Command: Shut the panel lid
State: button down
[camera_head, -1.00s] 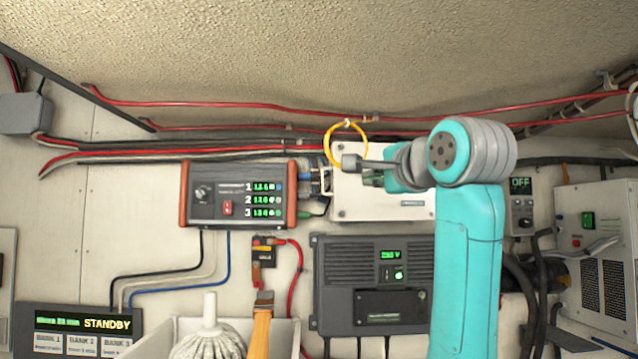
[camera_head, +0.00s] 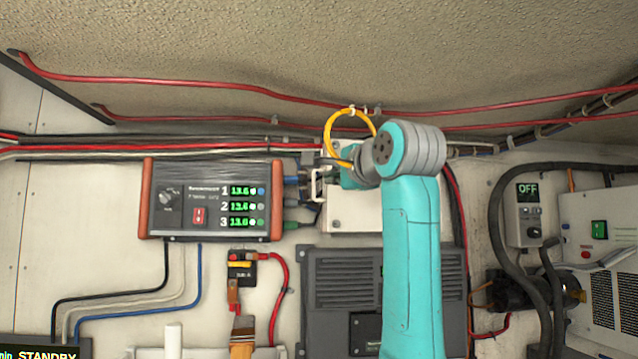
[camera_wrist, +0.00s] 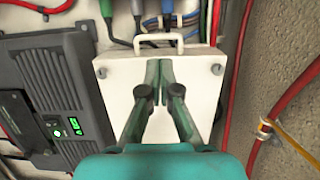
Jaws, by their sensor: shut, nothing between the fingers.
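The white panel lid (camera_head: 343,218) is on the wall right of the orange-sided meter box, partly hidden by my arm. Its pale handle (camera_head: 316,186) is on its left edge. In the wrist view the lid (camera_wrist: 112,88) faces me, with the handle (camera_wrist: 161,40) at its top and a round fastener near each upper corner. It looks flat or nearly flat; I cannot tell whether a gap remains. My gripper (camera_wrist: 159,66) is shut and empty, its fingertips over the lid's face just below the handle. I cannot tell whether they touch it. The head view hides the fingertips.
The orange-sided meter box (camera_head: 212,200) is close on the left. A dark grey charger (camera_head: 338,280) is below the lid. Several cables meet the panel near the handle. Black hoses run at the right.

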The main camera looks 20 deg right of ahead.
aim_at(315, 197)
jog(key=w, duration=0.7)
jog(key=shift+w+a, duration=0.2)
jog(key=shift+w, duration=0.2)
jog(key=w+m+h, duration=0.1)
jog(key=w+h, duration=0.1)
jog(key=w, duration=0.1)
jog(key=shift+r, duration=0.1)
jog(key=shift+s, duration=0.1)
